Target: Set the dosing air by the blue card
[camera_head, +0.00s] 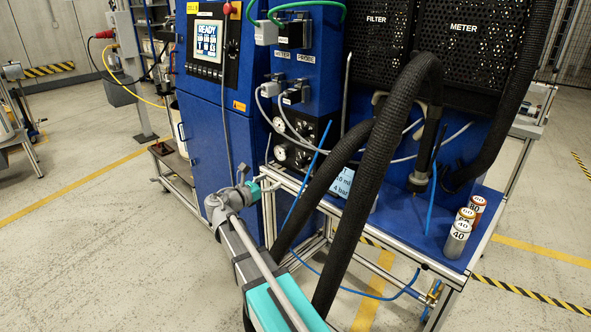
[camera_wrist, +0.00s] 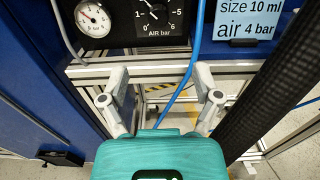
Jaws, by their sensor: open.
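The blue card (camera_wrist: 248,22) reads "size 10 ml, air 4 bar" at the wrist view's top right; it also shows in the head view (camera_head: 343,183). Left of it is the AIR bar dial (camera_wrist: 158,14), a dark knob with a white mark and a scale with 0, 5 and 6 visible. Its top is cut off, and I cannot tell its setting. A round white pressure gauge (camera_wrist: 93,19) sits left of the dial. My gripper (camera_wrist: 162,78) is open and empty, below the dial and apart from it. In the head view my gripper (camera_head: 257,188) is beside the blue cabinet.
A blue hose (camera_wrist: 192,60) hangs just right of the dial, crossing between my fingers in the picture. A thick black hose (camera_head: 372,180) runs in front of the bench. An aluminium rail (camera_wrist: 150,68) lies below the panel. Several numbered cylinders (camera_head: 457,240) stand at right.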

